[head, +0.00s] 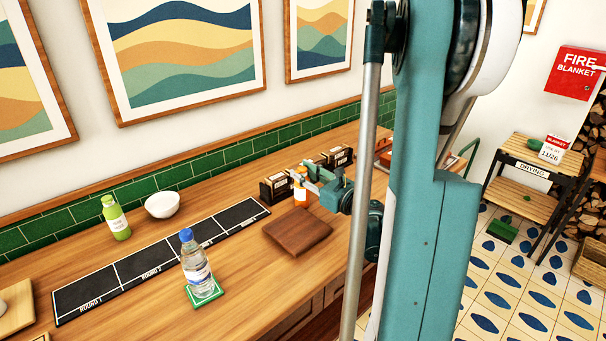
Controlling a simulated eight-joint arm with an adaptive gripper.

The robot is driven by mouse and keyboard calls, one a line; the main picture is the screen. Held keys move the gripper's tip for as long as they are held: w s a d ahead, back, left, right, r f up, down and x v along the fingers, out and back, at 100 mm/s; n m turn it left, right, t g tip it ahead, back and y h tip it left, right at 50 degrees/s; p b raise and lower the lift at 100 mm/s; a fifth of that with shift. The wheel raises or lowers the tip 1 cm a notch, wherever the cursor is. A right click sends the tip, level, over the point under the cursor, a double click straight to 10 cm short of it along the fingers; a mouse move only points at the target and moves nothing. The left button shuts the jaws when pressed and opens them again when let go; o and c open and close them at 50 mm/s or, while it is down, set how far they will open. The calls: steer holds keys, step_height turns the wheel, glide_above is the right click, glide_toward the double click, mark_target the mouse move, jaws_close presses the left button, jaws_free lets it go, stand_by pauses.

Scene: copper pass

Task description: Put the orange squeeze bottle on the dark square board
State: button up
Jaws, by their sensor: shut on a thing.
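The orange squeeze bottle (299,194) is small in the head view, upright, with a pale label or band. My gripper (304,180) is shut on it, reaching in from the right, and its fingers hide part of the bottle. The dark square board (297,232) is a brown wooden slab lying flat on the counter, in front of the bottle and nearer the camera. Its top is bare. I cannot tell whether the bottle's base touches the counter.
Dark boxes (274,188) stand just behind and left of the bottle. A long black mat (140,266) lies left of the board. A clear water bottle (196,268) on a green coaster, a green bottle (116,218) and a white bowl (162,204) stand further left on the counter.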

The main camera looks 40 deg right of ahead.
steer(key=o, duration=1.3)
steer(key=shift+f, duration=0.1)
steer(key=shift+r, duration=0.2)
steer(key=shift+s+p, duration=0.95)
steer(key=shift+s, duration=5.05)
steer(key=shift+f, duration=0.1)
